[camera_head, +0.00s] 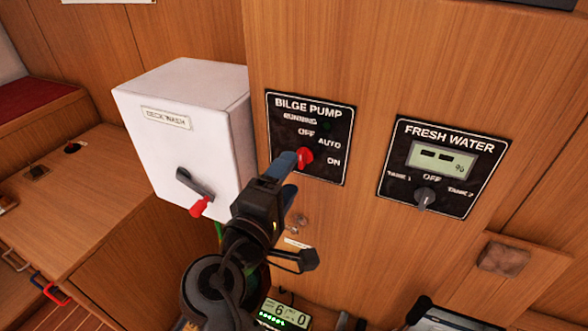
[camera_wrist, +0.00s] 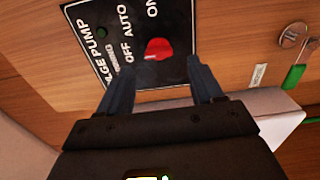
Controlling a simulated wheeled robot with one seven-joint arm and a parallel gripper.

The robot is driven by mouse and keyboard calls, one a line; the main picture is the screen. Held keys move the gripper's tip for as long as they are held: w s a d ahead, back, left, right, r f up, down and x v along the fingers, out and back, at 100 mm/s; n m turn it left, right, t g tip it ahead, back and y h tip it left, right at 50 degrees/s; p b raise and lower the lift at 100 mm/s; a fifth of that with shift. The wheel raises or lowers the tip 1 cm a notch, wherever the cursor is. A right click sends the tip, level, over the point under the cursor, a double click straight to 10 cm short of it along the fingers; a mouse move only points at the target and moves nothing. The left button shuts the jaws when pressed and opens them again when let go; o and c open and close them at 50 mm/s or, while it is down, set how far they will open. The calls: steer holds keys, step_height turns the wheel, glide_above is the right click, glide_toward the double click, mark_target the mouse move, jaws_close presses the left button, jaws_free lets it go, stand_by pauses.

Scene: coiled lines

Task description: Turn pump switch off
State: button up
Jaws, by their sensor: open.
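The black bilge pump panel (camera_head: 325,111) is on the wooden wall, with the labels OFF, AUTO and ON around a red knob (camera_head: 306,157). The knob also shows in the wrist view (camera_wrist: 158,48), where the panel is turned on its side. I cannot tell which label the knob points to. My gripper (camera_head: 291,172) is open at the knob's lower left in the head view. In the wrist view my gripper (camera_wrist: 158,67) has one finger on each side of the knob's line, and the knob sits just beyond the gap. Nothing is held.
A white deck wash box (camera_head: 180,130) with a red-tipped lever (camera_head: 197,190) juts out left of my gripper. A round metal fitting (camera_wrist: 294,35) and a green piece (camera_wrist: 293,77) are nearby.

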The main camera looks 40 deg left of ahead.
steer(key=shift+v, duration=1.55)
